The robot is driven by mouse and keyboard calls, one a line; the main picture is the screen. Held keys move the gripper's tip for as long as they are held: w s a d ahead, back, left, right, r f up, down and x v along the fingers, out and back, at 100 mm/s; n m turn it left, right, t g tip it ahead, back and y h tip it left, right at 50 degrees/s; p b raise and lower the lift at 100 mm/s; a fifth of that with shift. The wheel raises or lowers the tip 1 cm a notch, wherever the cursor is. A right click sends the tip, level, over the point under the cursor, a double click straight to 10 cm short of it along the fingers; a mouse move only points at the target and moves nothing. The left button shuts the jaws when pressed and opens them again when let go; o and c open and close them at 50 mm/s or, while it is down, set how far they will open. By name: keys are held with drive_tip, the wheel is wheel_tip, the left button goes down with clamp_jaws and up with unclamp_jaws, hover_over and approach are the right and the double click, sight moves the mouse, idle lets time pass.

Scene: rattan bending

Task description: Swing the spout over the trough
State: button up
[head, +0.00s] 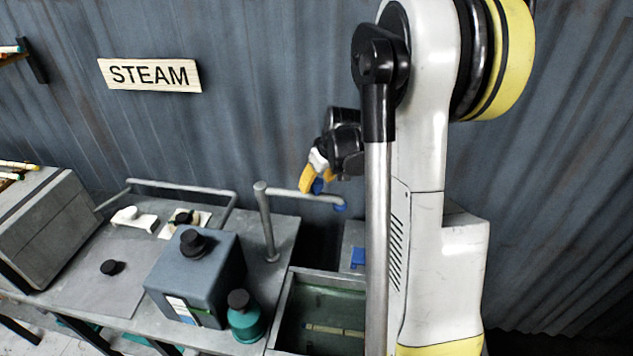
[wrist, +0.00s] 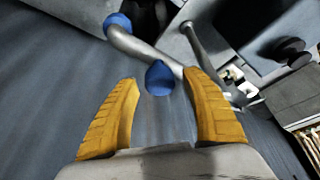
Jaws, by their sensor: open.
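The spout (head: 300,194) is a grey pipe arm on an upright post (head: 267,225), reaching right to a blue tip (head: 340,206). In the wrist view, the spout (wrist: 140,46) crosses the top, with a blue end at upper left and a blue knob (wrist: 159,76) on it. The trough (head: 279,312) is a metal-rimmed tank with greenish liquid, in front of the spout. My gripper (head: 311,186) is open at the spout arm. In the wrist view, the knob lies between the yellow fingertips of my gripper (wrist: 163,79); I cannot tell whether they touch it.
A blue-grey box (head: 205,275) with a black knob and a teal bottle (head: 245,322) stand on the bench left of the trough. A bent pipe (head: 180,184) runs behind. A STEAM sign (head: 150,75) hangs on the corrugated wall. My arm hides the trough's right side.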

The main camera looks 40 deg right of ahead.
drive_tip(key=shift+c, duration=0.5)
clamp_jaws()
drive_tip(key=shift+a, duration=0.1)
drive_tip(key=shift+s+a+f+m, duration=0.1)
drive_tip(key=shift+s+a+m, duration=0.2)
drive_tip(key=s+a+m+g+h+b, duration=0.1)
drive_tip(key=s+a+m+h+b, duration=0.2)
drive_tip(key=a+m, duration=0.5)
drive_tip(key=shift+s+a+g+b, duration=0.35)
drive_tip(key=shift+a+b, duration=0.2)
drive_tip(key=shift+a, duration=1.25)
